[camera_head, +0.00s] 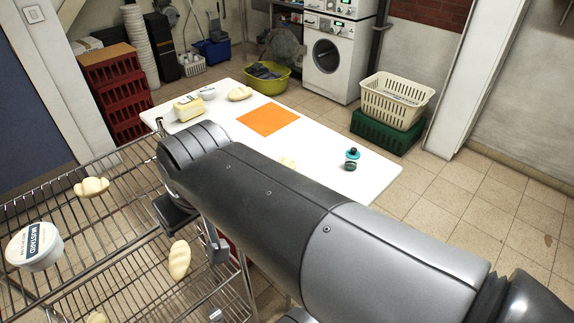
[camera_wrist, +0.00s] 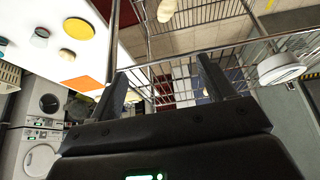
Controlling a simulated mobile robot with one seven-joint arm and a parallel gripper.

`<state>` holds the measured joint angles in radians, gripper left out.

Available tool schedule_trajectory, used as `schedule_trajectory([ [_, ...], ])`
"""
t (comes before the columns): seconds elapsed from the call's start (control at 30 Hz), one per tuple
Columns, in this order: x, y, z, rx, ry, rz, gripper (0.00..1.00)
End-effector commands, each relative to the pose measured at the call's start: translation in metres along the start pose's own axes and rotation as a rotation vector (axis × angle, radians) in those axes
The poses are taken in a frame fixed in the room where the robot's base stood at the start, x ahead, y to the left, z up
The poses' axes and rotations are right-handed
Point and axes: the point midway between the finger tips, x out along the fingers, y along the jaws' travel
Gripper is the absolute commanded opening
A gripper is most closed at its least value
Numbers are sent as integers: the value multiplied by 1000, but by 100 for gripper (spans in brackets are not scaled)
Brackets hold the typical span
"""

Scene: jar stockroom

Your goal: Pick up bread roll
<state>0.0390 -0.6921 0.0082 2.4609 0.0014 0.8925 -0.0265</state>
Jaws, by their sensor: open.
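Several pale bread rolls are in view. On the wire rack (camera_head: 130,262) at the left, one scored roll (camera_head: 180,260) lies close to my gripper (camera_head: 196,232), another roll (camera_head: 91,187) lies farther back, and a third (camera_head: 97,318) is cut off at the bottom edge. On the white table, one roll (camera_head: 240,93) lies at the back and another (camera_head: 287,162) is partly hidden by my arm. My gripper is open and empty over the rack. In the wrist view, its spread fingers (camera_wrist: 163,80) have only rack wires between them, and a roll (camera_wrist: 167,10) shows at the top.
A mustard tub (camera_head: 34,246) stands on the rack's left. The white table (camera_head: 335,150) holds an orange sheet (camera_head: 268,120), a yellow block (camera_head: 187,108) and small jars (camera_head: 351,159). Crates (camera_head: 390,110) and a washing machine (camera_head: 335,60) stand behind. Floor at the right is clear.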

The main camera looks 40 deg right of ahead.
Motion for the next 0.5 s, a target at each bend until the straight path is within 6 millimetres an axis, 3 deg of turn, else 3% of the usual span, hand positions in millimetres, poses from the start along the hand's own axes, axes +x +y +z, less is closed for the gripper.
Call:
schedule_trajectory([
  [0.27, 28, 46, -72, 12, -61, 64, 76],
  [0.5, 70, 104, -125, 21, -112, 94, 76],
])
